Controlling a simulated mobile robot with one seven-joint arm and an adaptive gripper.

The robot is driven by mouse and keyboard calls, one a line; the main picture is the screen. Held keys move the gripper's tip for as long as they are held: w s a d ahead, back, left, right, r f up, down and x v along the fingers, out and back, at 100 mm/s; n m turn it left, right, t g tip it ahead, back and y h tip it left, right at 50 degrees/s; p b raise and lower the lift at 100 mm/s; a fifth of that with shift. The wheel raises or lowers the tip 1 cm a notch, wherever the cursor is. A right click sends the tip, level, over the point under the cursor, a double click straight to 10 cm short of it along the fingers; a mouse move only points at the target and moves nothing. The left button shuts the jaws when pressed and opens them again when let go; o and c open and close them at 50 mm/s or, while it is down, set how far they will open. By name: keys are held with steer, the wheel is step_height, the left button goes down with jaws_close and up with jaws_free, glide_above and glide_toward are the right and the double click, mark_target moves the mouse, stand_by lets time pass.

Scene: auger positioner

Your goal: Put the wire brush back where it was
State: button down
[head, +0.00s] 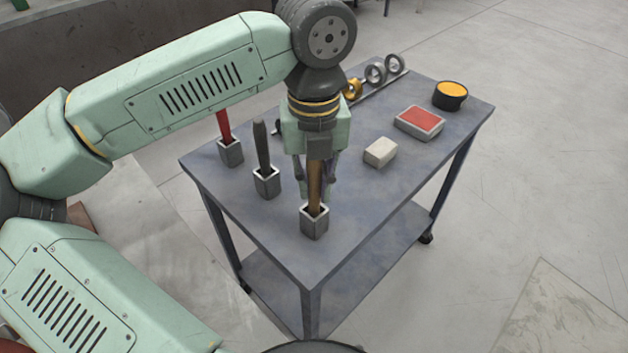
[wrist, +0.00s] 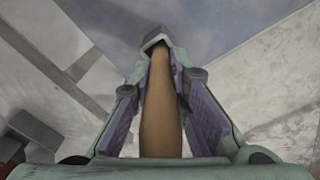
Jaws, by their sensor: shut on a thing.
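The wire brush, seen as a brown wooden handle (head: 314,188), stands roughly upright in the nearest square grey holder (head: 314,224) at the table's front corner. My gripper (head: 317,182) is above that holder, pointing down, with its fingers shut on the handle. In the wrist view the handle (wrist: 161,115) runs between the purple finger pads towards the holder (wrist: 154,41). The lower end of the brush is hidden inside the holder, so I cannot tell how deep it sits.
Two similar holders stand along the left edge, one with a dark-handled tool (head: 262,145), one with a red-handled tool (head: 223,125). A beige block (head: 380,152), a red-topped block (head: 419,122), a yellow-topped tin (head: 450,95) and a rack of rings (head: 375,74) stand further back on the grey table (head: 340,255).

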steer(key=c, duration=1.6)
jaws_free()
steer(key=shift+f, duration=0.1)
steer(key=shift+o, duration=0.2)
steer(key=shift+r+p, duration=0.3)
steer(key=shift+p, duration=0.1)
step_height(320, 180, up, 12)
steer(key=shift+f+b, duration=0.1)
steer(key=shift+b, duration=0.45)
